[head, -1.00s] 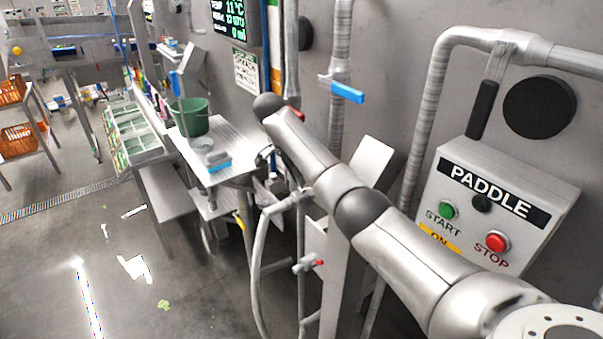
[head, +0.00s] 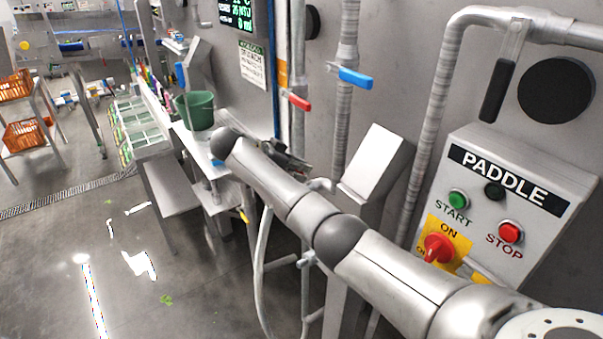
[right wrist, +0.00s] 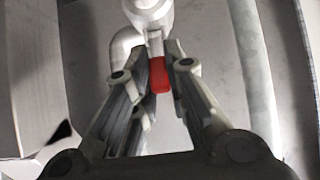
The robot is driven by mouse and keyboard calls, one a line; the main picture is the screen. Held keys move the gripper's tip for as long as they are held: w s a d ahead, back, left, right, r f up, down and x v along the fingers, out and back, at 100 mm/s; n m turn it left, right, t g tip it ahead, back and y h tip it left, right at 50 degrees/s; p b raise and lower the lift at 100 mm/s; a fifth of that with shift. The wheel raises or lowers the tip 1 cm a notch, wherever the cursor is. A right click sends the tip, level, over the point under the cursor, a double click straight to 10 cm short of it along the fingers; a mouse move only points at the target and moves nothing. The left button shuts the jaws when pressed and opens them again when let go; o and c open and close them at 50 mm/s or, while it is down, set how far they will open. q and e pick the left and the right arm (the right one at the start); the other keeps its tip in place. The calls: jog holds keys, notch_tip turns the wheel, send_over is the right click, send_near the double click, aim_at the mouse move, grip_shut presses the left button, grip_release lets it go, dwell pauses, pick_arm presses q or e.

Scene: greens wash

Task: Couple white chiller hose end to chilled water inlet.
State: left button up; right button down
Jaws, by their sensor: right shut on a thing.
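My right gripper (head: 288,158) is partly hidden behind its own arm in the head view. In the right wrist view, my right gripper (right wrist: 170,68) is shut on a red handle (right wrist: 160,76), which joins a white fitting (right wrist: 148,12). A pale elbow (right wrist: 124,50) sits beside the fitting. A pale hose (head: 262,245) hangs below my right arm in the head view; its upper end is hidden. I cannot tell which fitting is the chilled water inlet. My left gripper is not in view.
Wall pipes carry a red lever (head: 297,101) and a blue lever (head: 356,78). A grey stand (head: 378,165) and the PADDLE control box (head: 478,215) are right of my gripper. A green bucket (head: 200,110) stands on the left bench. The floor (head: 200,285) at left is open.

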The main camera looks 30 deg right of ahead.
jog(key=shift+a+f+h+b, duration=0.15)
jog(key=shift+a+h+b, duration=0.1)
jog(key=shift+h+b, duration=0.3)
jog(key=c, duration=1.4)
grip_release()
jog(key=shift+c, duration=0.2)
jog(key=shift+a, duration=0.1)
jog(key=v, duration=1.2)
